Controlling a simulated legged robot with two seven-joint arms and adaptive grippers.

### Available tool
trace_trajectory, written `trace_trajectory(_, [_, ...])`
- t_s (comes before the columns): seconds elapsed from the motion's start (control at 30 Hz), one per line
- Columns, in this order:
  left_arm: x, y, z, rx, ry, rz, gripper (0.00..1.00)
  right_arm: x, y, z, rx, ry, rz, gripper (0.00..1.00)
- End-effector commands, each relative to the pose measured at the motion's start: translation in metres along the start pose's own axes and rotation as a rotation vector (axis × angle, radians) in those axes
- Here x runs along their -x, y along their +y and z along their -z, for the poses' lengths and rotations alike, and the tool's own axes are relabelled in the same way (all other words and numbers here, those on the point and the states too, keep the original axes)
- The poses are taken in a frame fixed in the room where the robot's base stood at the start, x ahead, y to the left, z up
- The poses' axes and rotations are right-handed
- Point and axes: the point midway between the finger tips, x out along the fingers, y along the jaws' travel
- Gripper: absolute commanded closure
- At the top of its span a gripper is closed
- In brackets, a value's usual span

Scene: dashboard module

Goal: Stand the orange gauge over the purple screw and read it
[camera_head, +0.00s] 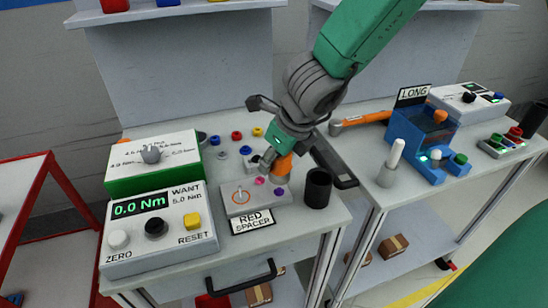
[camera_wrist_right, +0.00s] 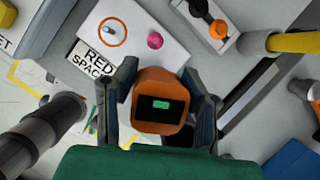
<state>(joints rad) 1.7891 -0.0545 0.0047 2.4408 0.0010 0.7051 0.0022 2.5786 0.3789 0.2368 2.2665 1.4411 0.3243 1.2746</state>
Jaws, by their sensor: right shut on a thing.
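The orange gauge (camera_head: 283,166) is in my right gripper (camera_head: 290,150), just above the grey plate (camera_head: 231,208) on the left bench. In the right wrist view the gauge (camera_wrist_right: 160,88) sits between the fingers, with a small lit green display; I cannot read a value. The purple screw (camera_head: 279,191) shows at the plate's right end, just below the gauge in the head view. I cannot tell whether the gauge touches the plate. A pink screw (camera_head: 260,181) stands beside it, also in the wrist view (camera_wrist_right: 155,40). My left gripper is not in view.
A torque box (camera_head: 118,262) reading 0.0 Nm, want 5.0 Nm, stands at left, before a white-green box (camera_head: 150,184). A black cup (camera_head: 318,188) stands close right of the plate. A "RED SPACER" label (camera_head: 253,221) lies in front. A blue fixture (camera_head: 412,160) is on the right bench.

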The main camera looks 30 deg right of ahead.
Motion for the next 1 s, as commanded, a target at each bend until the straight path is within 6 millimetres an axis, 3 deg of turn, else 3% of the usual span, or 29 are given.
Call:
trace_trajectory(0.53, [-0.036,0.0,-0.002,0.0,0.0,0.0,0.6,-0.037,0.001,0.015,-0.001,0.0,-0.001,0.93])
trace_trajectory(1.0, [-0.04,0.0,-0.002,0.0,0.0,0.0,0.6,-0.041,0.001,0.017,-0.001,0.0,0.0,0.93])
